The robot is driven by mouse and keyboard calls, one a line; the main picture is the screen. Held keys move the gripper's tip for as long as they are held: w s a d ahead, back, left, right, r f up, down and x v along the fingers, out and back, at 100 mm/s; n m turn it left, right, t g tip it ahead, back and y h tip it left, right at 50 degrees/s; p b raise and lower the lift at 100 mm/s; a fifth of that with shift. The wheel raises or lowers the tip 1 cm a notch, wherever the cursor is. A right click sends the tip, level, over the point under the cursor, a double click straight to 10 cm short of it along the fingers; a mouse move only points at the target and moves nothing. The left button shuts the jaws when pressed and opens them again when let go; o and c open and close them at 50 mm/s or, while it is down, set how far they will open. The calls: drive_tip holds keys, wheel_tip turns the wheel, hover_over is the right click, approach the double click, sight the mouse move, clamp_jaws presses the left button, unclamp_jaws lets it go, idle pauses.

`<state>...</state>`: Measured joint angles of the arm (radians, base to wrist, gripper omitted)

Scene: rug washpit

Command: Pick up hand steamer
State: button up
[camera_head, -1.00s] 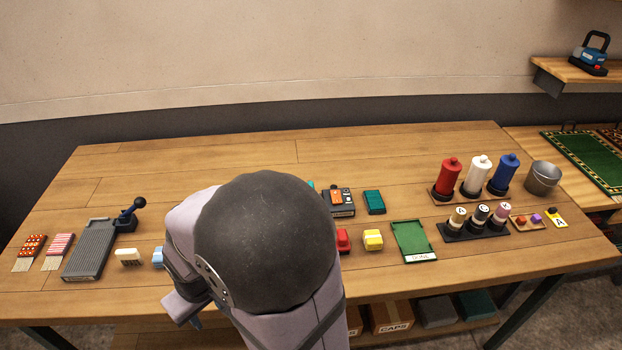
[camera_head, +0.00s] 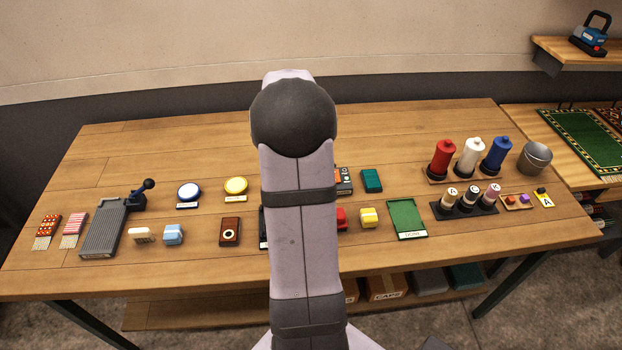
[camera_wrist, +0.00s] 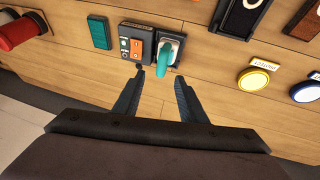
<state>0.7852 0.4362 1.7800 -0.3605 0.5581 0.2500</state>
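A teal, rounded tool with a pale head (camera_wrist: 168,54), which looks like the hand steamer, sits on a dark square base (camera_wrist: 176,36) in the wrist view. In the head view my arm hides it. My gripper (camera_wrist: 159,80) is open and empty in the wrist view. Its two dark fingers point toward the teal tool, with their tips a little short of it and on either side of its line. The gripper itself is hidden behind my arm in the head view.
Beside the teal tool stands a control box with an orange panel (camera_wrist: 143,36), then a teal block (camera_wrist: 99,32). A yellow disc (camera_wrist: 253,80) lies on the other side. Red, white and blue spools (camera_head: 443,158) stand at the right. The table's back strip is clear.

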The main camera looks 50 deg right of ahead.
drive_tip(key=shift+p+x, duration=0.4)
drive_tip(key=shift+x, duration=0.65)
drive_tip(key=shift+f, duration=0.15)
drive_tip(key=shift+p+x, duration=1.15)
drive_tip(key=shift+x, duration=1.3)
drive_tip(key=shift+w+a, duration=0.1)
drive_tip(key=shift+c, duration=0.7)
clamp_jaws()
